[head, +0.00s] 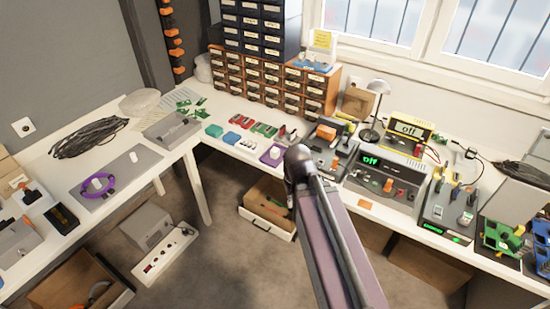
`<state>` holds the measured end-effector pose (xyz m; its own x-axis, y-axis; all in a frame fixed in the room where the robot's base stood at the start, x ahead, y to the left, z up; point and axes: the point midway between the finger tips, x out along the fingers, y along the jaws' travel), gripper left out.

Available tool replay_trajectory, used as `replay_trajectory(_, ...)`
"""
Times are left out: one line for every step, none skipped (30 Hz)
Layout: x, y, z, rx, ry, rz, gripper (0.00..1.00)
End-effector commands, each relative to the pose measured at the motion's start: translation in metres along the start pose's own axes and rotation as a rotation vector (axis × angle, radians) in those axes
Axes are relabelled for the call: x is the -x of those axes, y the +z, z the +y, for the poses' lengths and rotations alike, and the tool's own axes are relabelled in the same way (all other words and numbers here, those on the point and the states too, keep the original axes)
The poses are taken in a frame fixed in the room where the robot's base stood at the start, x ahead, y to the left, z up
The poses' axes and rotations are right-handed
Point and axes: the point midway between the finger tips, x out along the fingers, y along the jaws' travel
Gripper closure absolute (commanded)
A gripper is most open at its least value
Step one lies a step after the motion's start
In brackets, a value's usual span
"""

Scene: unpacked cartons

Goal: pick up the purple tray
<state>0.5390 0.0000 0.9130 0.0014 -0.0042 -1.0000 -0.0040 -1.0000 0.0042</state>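A small purple tray (271,155) lies on the white workbench near the middle of the head view, with a small pale object on it. It sits just left of the dark rounded joint of my arm. My arm rises from the bottom of the view and ends visually at that joint, close to the bench's front edge. I cannot make out any gripper fingers; the gripper is not visible. I cannot tell how far the arm is from the tray in depth.
Small blue, red and green items (232,138) lie left of the tray. Orange drawer cabinets (262,80) stand behind. A lamp (373,110) and instruments (385,172) crowd the right. An open drawer (267,222) is below.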

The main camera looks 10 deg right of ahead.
Motion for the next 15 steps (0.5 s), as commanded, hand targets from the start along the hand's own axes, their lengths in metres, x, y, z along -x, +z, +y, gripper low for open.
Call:
replay_trajectory(-0.003, -0.002, 0.0, -0.005, 0.006, 0.003, 0.76)
replay_trajectory(-0.004, -0.004, 0.0, -0.01, 0.011, 0.006, 0.76)
replay_trajectory(-0.007, -0.007, 0.001, -0.019, 0.022, 0.012, 0.76)
replay_trajectory(-0.01, -0.009, 0.002, -0.029, 0.033, 0.017, 0.76)
replay_trajectory(-0.013, -0.012, 0.002, -0.04, 0.044, 0.023, 0.76)
replay_trajectory(-0.017, -0.017, 0.004, -0.059, 0.063, 0.033, 0.76)
replay_trajectory(-0.021, -0.021, 0.005, -0.074, 0.079, 0.043, 0.76)
replay_trajectory(-0.024, -0.026, 0.006, -0.092, 0.098, 0.055, 0.76)
replay_trajectory(-0.03, -0.033, 0.007, -0.118, 0.124, 0.072, 0.76)
replay_trajectory(-0.034, -0.039, 0.008, -0.139, 0.144, 0.087, 0.76)
replay_trajectory(-0.038, -0.045, 0.009, -0.16, 0.166, 0.105, 0.76)
replay_trajectory(-0.044, -0.054, 0.011, -0.19, 0.196, 0.13, 0.76)
replay_trajectory(-0.048, -0.061, 0.012, -0.214, 0.219, 0.153, 0.76)
replay_trajectory(-0.052, -0.068, 0.013, -0.238, 0.243, 0.176, 0.76)
replay_trajectory(-0.057, -0.078, 0.013, -0.27, 0.272, 0.21, 0.76)
